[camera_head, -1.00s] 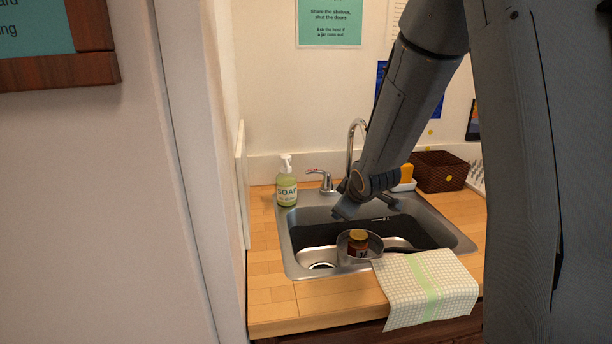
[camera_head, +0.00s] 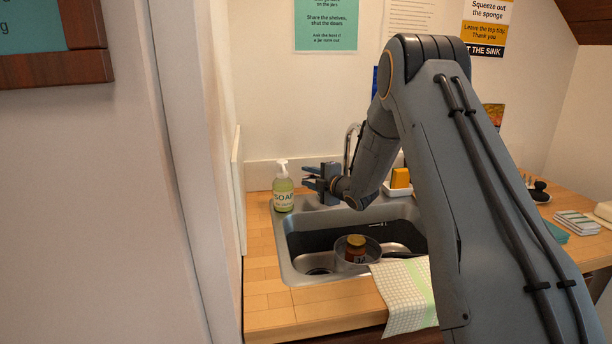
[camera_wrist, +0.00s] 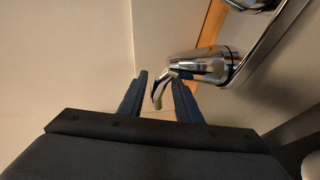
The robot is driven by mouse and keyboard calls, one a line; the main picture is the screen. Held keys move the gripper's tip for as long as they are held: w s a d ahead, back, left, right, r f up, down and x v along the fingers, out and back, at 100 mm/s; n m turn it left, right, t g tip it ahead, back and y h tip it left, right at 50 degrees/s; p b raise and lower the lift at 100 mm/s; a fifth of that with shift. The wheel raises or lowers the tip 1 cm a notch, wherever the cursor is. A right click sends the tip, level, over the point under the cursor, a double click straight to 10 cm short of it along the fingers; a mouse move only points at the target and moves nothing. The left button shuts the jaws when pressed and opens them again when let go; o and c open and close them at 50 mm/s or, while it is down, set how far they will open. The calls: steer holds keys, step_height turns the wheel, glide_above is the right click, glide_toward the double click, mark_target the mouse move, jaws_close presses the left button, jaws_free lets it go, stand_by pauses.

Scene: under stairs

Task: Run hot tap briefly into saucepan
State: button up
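The saucepan (camera_head: 372,256) sits in the sink (camera_head: 285,262) with a lidded jar (camera_head: 356,249) standing in it. The curved spout (camera_head: 349,148) rises behind the sink, partly hidden by my arm. My gripper (camera_head: 308,178) is at the back of the sink, right of the soap bottle, and hides the tap handle in the head view. In the wrist view the chrome tap handle (camera_wrist: 200,66) shows, its lever tip (camera_wrist: 160,92) lying between my gripper's two parted fingers (camera_wrist: 160,92). Whether a finger touches the lever I cannot tell. No water shows.
A green soap bottle (camera_head: 283,190) stands close to my gripper's left. A sponge (camera_head: 400,178) in a white holder is behind my arm. A checked towel (camera_head: 400,300) hangs over the front edge. Clear wooden counter lies left of the sink.

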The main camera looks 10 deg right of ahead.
steer(key=shift+x, duration=1.05)
steer(key=shift+c, duration=0.3)
jaws_close()
